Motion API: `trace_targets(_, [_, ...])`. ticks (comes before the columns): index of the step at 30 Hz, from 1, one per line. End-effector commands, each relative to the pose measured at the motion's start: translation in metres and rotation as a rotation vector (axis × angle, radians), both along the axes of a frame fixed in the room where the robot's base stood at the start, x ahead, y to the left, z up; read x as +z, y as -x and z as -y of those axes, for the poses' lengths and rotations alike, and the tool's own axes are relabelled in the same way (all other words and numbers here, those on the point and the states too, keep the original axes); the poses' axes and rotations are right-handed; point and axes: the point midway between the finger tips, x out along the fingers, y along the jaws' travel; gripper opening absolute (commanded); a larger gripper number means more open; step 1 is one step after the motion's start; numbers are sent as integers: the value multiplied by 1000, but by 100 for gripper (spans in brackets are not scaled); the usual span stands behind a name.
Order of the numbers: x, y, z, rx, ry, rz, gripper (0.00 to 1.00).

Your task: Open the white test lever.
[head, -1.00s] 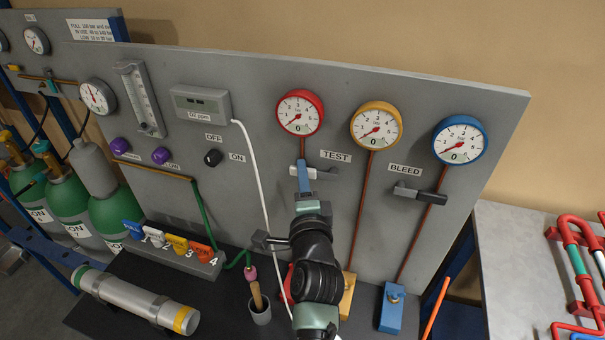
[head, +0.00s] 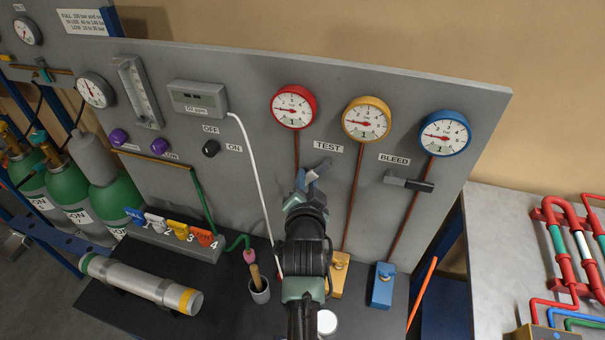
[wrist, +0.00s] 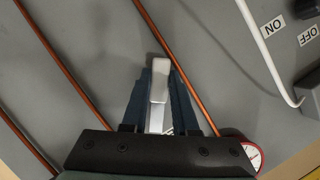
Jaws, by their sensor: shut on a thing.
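The white test lever is mostly hidden by my gripper in the head view; its grey end (head: 323,166) sticks out up and to the right, below the TEST label (head: 328,147). In the wrist view the white lever (wrist: 158,84) lies between the two blue fingers of my gripper (wrist: 160,88), with its tip in full view. My gripper (head: 308,179) is shut on it. The lever stands steeply tilted, at an angle to the copper pipe behind it.
Red (head: 293,107), yellow (head: 366,120) and blue (head: 444,133) gauges sit above, their needles pointing left. The BLEED lever (head: 409,182) lies crosswise at the right. A white cable (head: 254,180) hangs left of my gripper. A cup (head: 259,291) stands on the bench below.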

Motion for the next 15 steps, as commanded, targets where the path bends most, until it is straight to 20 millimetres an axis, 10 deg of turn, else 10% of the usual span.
trace_targets(15, [-12, 7, 21, 0, 437, -142, 0])
